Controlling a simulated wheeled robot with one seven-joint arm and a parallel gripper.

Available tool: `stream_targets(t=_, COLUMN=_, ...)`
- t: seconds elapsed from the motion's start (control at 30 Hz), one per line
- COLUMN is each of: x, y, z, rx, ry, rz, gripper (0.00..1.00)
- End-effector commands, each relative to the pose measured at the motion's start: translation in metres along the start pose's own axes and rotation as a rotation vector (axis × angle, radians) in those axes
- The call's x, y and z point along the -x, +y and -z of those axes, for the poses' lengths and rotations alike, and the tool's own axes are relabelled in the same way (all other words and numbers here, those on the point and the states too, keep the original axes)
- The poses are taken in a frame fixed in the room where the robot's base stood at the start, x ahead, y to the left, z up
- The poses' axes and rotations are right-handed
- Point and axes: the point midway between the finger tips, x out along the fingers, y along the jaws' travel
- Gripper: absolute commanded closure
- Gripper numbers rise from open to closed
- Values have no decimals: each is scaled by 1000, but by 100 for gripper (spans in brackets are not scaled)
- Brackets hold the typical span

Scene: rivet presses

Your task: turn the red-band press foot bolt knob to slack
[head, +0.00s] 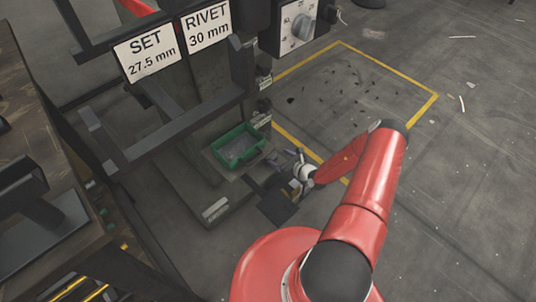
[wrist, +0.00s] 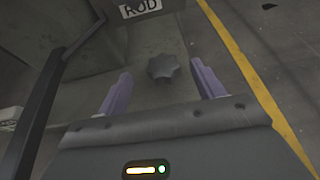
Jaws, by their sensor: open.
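A dark star-shaped knob (wrist: 163,68) shows in the wrist view, low by the press base, below a plate reading "ROD" (wrist: 140,8). Its own lettering is not visible, so I cannot read whether it is tight or slack. My gripper (wrist: 160,72) is open, its two purple fingers apart on either side of the knob in the picture. I see no contact, and cannot tell how far the fingertips are from it. In the head view my gripper (head: 277,160) is small, down beside the press foot (head: 185,190); the knob is not clear there.
The press carries signs "SET 27.5 mm" (head: 146,52) and "RIVET 30 mm" (head: 207,25) and a dial box (head: 300,27). A green bin (head: 238,147) sits on its base. A dark bar (wrist: 45,105) runs along the wrist view's left.

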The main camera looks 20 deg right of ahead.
Motion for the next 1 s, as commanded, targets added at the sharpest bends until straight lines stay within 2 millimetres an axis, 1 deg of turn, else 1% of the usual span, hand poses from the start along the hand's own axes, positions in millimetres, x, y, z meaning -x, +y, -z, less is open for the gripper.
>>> stream_targets(t=0.07, x=-2, y=0, z=9, rx=-32, ry=7, rz=22, gripper=33)
stream_targets(t=0.17, x=-9, y=0, z=13, rx=-42, ry=10, rz=29, gripper=33)
stream_targets(t=0.27, x=-22, y=0, z=13, rx=-40, ry=9, rz=29, gripper=33)
stream_targets(t=0.5, x=-61, y=-1, z=14, rx=-39, ry=10, rz=27, gripper=33)
stream_targets(t=0.6, x=-71, y=-2, z=13, rx=-38, ry=10, rz=27, gripper=33)
stream_targets(t=0.73, x=-78, y=-2, z=13, rx=-39, ry=10, rz=27, gripper=33)
stream_targets(t=0.97, x=-79, y=-2, z=12, rx=-39, ry=10, rz=27, gripper=33)
stream_targets(t=1.0, x=-79, y=-2, z=12, rx=-39, ry=10, rz=27, gripper=34)
